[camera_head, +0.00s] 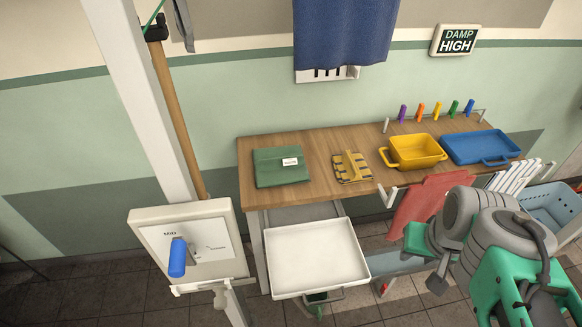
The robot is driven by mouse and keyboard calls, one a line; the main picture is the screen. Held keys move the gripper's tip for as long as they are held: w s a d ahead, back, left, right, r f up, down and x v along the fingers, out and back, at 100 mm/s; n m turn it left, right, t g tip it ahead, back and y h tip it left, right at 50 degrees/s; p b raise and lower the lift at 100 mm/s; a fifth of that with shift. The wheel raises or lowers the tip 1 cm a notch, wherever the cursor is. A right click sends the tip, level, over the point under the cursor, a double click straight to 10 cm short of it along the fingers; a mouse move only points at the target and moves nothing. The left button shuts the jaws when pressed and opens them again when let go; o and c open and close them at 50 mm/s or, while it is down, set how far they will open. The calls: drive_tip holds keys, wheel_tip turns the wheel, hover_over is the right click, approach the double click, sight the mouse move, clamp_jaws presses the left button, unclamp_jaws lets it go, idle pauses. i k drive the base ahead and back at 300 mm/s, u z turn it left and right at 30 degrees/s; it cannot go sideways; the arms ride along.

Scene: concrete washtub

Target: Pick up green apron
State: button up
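The green apron (281,167) appears as a folded green cloth with a small white label. It lies flat on the left end of the wooden table (315,150), its left edge close to the table's left edge. My arm shows at the lower right in grey and teal, well apart from the apron. I cannot make out my gripper's fingers in this view. Nothing covers the apron.
Right of the apron lie a yellow striped cloth (352,167), a yellow tub (416,152) and a blue tray (480,147). A white tray (317,258) sticks out below the table's front. A white post and a box with a blue handle (177,257) stand at left. A red cloth (425,205) hangs at the front right.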

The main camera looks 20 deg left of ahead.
sight(286, 166)
drive_tip(key=k, duration=0.45)
drive_tip(key=u, duration=0.85)
drive_tip(key=i, duration=0.5)
drive_tip(key=u, duration=0.55)
drive_tip(key=k, duration=0.65)
drive_tip(key=u, duration=1.15)
drive_tip(key=i, duration=0.95)
drive_tip(key=u, duration=0.45)
drive_tip(key=i, duration=0.95)
drive_tip(key=z, duration=0.7)
drive_tip(key=i, duration=0.8)
drive_tip(key=z, duration=1)
drive_tip(key=i, duration=0.25)
drive_tip(key=z, duration=0.15)
